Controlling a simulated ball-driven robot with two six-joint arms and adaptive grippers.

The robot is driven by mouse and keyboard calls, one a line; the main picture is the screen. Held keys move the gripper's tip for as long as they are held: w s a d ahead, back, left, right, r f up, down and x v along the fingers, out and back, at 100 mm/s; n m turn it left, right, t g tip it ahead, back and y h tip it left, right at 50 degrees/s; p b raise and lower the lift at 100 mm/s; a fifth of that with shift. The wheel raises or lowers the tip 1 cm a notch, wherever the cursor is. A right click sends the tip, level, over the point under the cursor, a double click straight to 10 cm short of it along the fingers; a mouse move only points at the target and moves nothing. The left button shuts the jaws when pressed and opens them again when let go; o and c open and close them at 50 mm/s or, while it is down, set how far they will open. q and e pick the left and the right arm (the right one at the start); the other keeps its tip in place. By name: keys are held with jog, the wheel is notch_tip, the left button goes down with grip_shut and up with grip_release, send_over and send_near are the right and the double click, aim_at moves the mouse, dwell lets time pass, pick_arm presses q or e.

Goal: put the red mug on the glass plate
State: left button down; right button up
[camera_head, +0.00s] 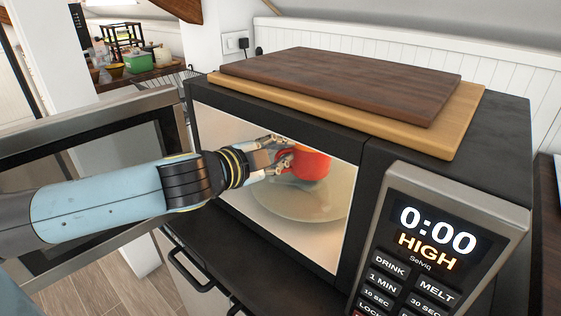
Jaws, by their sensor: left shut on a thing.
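The red mug (313,166) is inside the open microwave, over the rear part of the round glass plate (290,205). My left gripper (287,158) reaches in through the opening from the left and is shut on the mug's left side. The mug looks upright. I cannot tell whether its base touches the plate or hangs just above it. The gripper hides part of the mug's left side. My right gripper is not in view.
The microwave door (90,165) stands open on the left, behind my left arm. The control panel (430,245) reads 0:00 HIGH. Two stacked cutting boards (340,80) lie on top. The front part of the glass plate is clear.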

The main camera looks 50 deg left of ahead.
pick_arm(q)
notch_tip(320, 180, down, 2)
jog(key=shift+f, duration=0.1)
jog(key=c, duration=1.4)
grip_release()
jog(key=shift+s, duration=0.2)
jog(key=b+v, duration=0.1)
jog(key=v, duration=1)
jog(key=shift+s, duration=0.3)
